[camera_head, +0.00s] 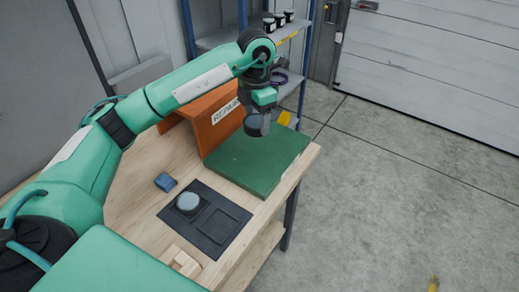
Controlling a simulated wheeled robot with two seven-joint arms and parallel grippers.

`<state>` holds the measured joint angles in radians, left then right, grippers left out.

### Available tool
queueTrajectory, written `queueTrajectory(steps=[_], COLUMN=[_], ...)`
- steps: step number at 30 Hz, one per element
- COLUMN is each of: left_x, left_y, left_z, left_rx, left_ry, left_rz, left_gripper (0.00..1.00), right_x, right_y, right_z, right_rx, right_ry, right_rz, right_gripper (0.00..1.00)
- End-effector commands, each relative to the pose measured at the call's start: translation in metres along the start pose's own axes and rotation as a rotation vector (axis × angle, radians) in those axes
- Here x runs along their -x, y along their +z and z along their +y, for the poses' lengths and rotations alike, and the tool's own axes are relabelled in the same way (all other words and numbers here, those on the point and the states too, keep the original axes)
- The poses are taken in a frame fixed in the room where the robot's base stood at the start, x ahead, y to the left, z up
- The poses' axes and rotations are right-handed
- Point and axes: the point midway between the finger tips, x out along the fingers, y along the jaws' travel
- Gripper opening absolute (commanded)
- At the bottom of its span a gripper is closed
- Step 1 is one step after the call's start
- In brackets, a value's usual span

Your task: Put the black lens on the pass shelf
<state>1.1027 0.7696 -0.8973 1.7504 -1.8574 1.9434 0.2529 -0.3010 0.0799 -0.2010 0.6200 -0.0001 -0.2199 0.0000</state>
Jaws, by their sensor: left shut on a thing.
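My left gripper (259,112) reaches in from the left and points down over the green board. It is shut on a dark round piece with a grey-blue face, which looks like the black lens (257,126). The lens is above the green board (258,160), and the fingers hide part of it. A blue-framed shelf unit (225,37) stands behind the table, with several small dark round items on its upper board. I cannot read which level is the pass shelf. My right gripper is not in view.
A black two-recess tray (221,227) holds a grey-topped round piece (188,201). A blue block (165,182) and wooden blocks (183,263) lie on the table. Floor at right is mostly clear.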

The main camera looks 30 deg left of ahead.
Motion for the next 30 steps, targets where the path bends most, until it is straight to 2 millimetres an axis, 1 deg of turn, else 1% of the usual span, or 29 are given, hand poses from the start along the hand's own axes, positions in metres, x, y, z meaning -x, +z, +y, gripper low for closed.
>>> queueTrajectory(steps=[3,9,12,17,20,23,28,29,30], left_x=[0.009,0.020,0.024,0.023,0.013,-0.003,-0.036,-0.043,-0.053], left_y=[0.003,0.006,0.007,0.007,0.007,0.007,0.006,0.006,0.006], left_z=[0.009,0.019,0.023,0.025,0.025,0.024,0.024,0.025,0.024], left_rx=[0.192,0.462,0.548,0.612,0.619,0.619,0.618,0.619,0.619], left_ry=[0.000,0.000,0.000,0.000,-0.002,-0.003,-0.002,-0.001,-0.001], left_rz=[-0.002,-0.001,-0.001,0.000,0.002,0.004,0.006,0.006,0.007], left_gripper=[0.35,0.35,0.35,0.35,0.35,0.35,0.35,0.35,0.35], right_x=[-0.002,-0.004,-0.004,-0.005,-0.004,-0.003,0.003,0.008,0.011], right_y=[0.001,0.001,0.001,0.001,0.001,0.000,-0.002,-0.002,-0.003], right_z=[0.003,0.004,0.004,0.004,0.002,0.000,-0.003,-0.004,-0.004], right_rx=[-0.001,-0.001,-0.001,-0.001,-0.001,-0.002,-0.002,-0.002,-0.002], right_ry=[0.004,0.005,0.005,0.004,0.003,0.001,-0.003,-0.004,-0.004], right_rz=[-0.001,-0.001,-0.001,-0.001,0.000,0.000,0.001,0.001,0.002], right_gripper=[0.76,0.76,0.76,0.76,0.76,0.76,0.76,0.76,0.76])
